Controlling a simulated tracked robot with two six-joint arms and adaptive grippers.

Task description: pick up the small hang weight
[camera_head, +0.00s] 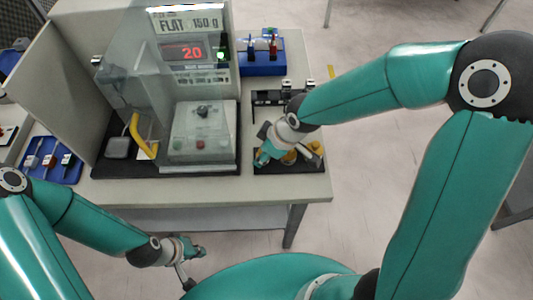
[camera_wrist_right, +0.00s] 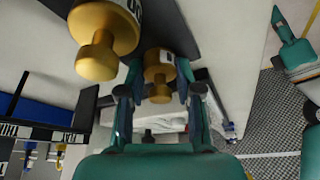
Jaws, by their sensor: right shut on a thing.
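The small hang weight (camera_wrist_right: 158,72) is a brass cylinder with a narrower knob, between the two fingers of my right gripper (camera_wrist_right: 158,88) in the right wrist view. The gripper is shut on it. A larger brass weight (camera_wrist_right: 100,38) with a dark-lettered white label is beside it at the upper left. In the head view my right gripper (camera_head: 274,150) is over the black weight tray (camera_head: 262,169) at the table's right front and partly covers the brass weights (camera_head: 290,158). My left gripper (camera_head: 188,262) is low in front of the table, away from the weights; its finger opening is unclear.
A machine with a red display (camera_head: 184,51) and a clear-walled chamber stands left of the tray. A black rack (camera_head: 270,98) and a blue holder (camera_head: 262,66) are behind the tray. Another blue tray (camera_head: 50,160) is at the left. Floor is open right of the table.

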